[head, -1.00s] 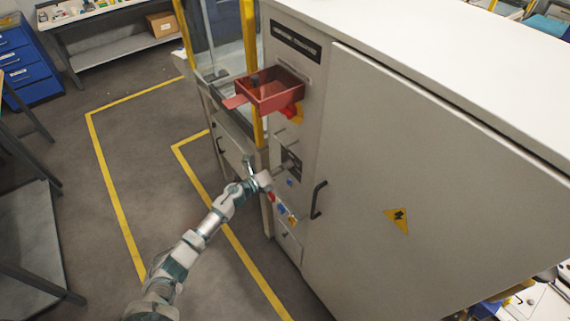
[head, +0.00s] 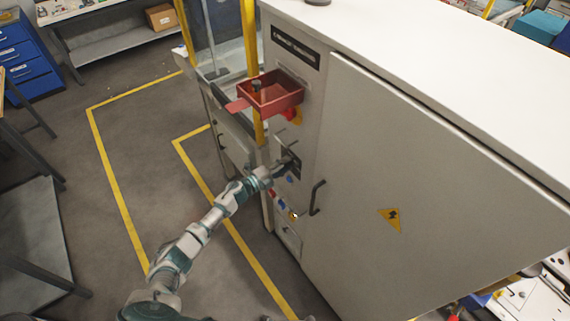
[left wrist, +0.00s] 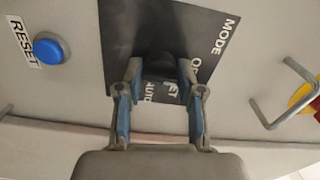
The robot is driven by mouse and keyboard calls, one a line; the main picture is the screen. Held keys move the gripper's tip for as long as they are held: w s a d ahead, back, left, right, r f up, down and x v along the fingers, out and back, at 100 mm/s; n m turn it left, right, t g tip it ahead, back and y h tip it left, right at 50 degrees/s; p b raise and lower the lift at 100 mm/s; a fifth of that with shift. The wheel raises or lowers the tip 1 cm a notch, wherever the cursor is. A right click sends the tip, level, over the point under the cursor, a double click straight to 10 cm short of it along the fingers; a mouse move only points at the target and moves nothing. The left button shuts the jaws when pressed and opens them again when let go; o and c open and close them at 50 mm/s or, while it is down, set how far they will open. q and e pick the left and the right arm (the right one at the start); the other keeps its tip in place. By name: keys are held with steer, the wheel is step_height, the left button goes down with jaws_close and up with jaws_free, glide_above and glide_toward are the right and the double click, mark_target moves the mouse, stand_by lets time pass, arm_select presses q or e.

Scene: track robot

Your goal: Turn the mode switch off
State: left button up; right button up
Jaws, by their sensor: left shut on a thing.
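The mode switch is a dark knob (left wrist: 156,65) on a black plate (left wrist: 125,28) marked MODE, seen in the left wrist view. Printed words beside the knob are partly hidden by the fingers. My left gripper (left wrist: 154,75) has its two blue-lined fingers on either side of the knob, shut on it. In the head view my left gripper (head: 279,171) reaches the dark plate (head: 291,163) on the narrow side of the grey cabinet (head: 365,190); the knob itself is too small to tell there. My right gripper is not in view.
A blue button (left wrist: 51,49) labelled RESET sits left of the plate in the left wrist view. A metal guard (left wrist: 283,98) stands out at the right. In the head view a red tray (head: 271,95) juts out above my gripper, and a door handle (head: 317,197) is to its right.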

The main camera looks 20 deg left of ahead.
arm_select(q)
steer(key=shift+s+f, duration=0.2)
steer(key=shift+f, duration=0.25)
steer(key=o, duration=1.1)
steer(key=shift+a+r, duration=0.1)
steer(key=shift+r, duration=0.1)
steer(key=v, duration=1.2)
steer(key=shift+w+a+f, duration=0.1)
